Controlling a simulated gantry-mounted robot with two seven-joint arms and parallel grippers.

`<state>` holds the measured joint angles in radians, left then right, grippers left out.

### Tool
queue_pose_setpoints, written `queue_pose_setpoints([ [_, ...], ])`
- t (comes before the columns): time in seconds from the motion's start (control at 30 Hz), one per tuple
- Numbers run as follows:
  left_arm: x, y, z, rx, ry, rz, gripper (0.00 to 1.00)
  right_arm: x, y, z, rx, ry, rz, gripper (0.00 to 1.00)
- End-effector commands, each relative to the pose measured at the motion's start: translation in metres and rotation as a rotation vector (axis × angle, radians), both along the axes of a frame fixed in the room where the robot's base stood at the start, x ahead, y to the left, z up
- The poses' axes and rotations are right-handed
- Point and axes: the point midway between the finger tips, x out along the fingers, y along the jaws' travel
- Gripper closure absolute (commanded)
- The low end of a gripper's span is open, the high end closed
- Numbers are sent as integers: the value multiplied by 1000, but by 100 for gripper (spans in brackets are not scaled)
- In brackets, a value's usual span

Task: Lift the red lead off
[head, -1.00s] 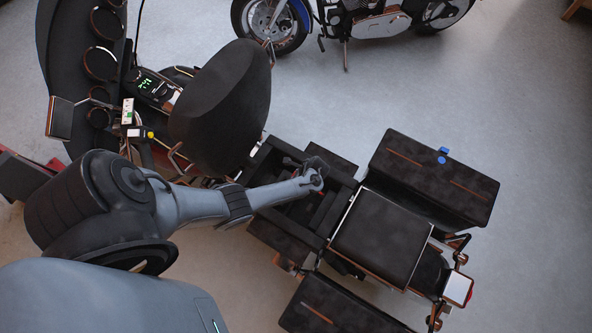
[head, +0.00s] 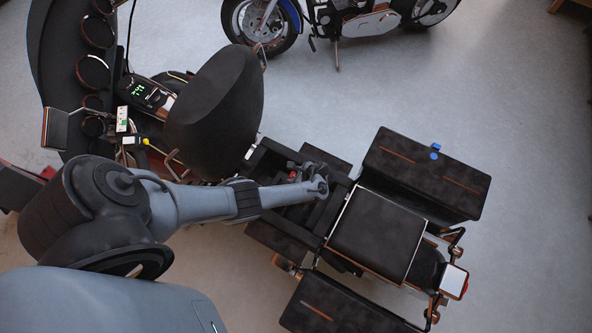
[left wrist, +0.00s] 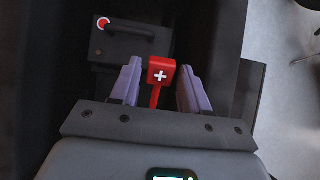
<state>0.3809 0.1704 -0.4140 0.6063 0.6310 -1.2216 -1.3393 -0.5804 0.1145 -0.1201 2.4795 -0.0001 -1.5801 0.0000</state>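The red lead's clamp (left wrist: 161,72), a red block with a white plus sign, sits between the two fingers of my left gripper (left wrist: 160,85) in the left wrist view. A red stem runs down from the block. The black battery (left wrist: 130,47) lies to the upper left, with a red-ringed terminal (left wrist: 102,23) that shows bare, apart from the clamp. In the head view my left gripper (head: 310,180) is over the open bay behind the seat; red shows beside it. My right gripper is not in view.
The bay's dark walls (head: 265,160) rise close around the gripper. The raised black seat (head: 215,112) stands to the left, the top box (head: 376,235) and side case (head: 425,175) to the right. Another motorcycle (head: 370,20) stands at the back; open floor lies between.

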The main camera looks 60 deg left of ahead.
Motion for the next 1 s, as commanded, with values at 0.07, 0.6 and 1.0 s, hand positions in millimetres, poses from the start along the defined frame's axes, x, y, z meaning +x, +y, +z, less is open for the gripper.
queue_pose_setpoints([
  [0.07,0,0,0,0,0,0,43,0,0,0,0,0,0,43],
  [0.6,5,-12,22,-1,-2,-1,43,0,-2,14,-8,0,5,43],
  [1.0,18,-49,74,-1,-2,-3,43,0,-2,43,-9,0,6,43],
])
